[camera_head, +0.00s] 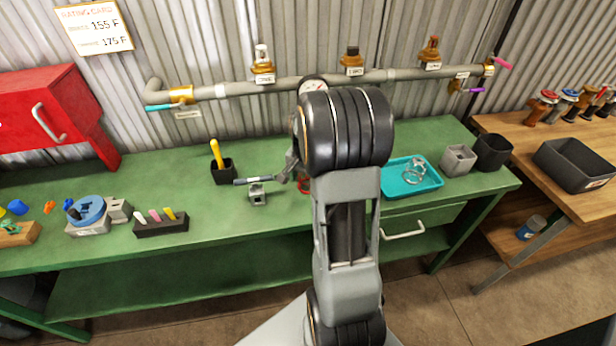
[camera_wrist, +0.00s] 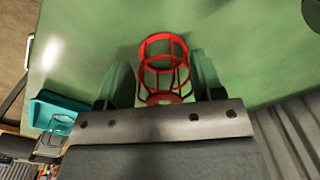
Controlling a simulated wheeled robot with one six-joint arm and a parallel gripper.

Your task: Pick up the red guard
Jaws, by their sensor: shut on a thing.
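The red guard (camera_wrist: 164,68) is an open wire cage with rings, seen in the wrist view between my gripper's two fingers (camera_wrist: 163,82). The fingers are shut on its sides. In the head view only a small red part of the guard (camera_head: 304,186) shows beside my arm, over the green bench. My arm hides most of the gripper and guard there. I cannot tell whether the guard still touches the bench top.
A teal tray (camera_head: 437,187) with a clear wire-like piece stands right of my arm. A small grey block (camera_head: 257,197), a dark cup with a yellow tool (camera_head: 222,173) and a small rack (camera_head: 160,227) stand to the left. A pipe with valves (camera_head: 380,78) runs along the wall.

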